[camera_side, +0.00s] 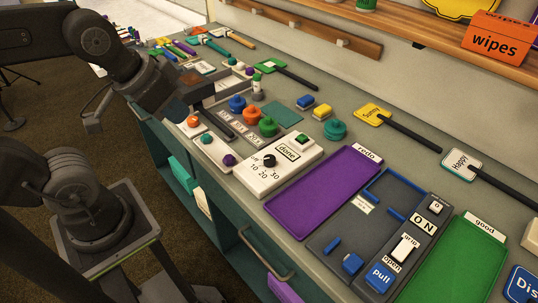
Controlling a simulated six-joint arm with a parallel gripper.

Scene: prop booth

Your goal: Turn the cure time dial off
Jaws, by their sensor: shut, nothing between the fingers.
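The cure time dial (269,160) is a small black knob on top of a white box (285,178) near the middle of the counter. Marks "off", "10", "20" and "30" are printed around it. The knob's pointer is too small to read, so I cannot tell its setting. My gripper (178,112) is shut and empty at the upper left, over the counter's front edge, well left of the dial. Its fingertips are hard to make out.
Left of the box are a white panel (213,153) with knobs and blue, orange and green knobbed pieces (252,116). A purple "redo" tray (318,198) lies right of it. Farther right are a grey machine (335,243) and a green "good" tray (455,262).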

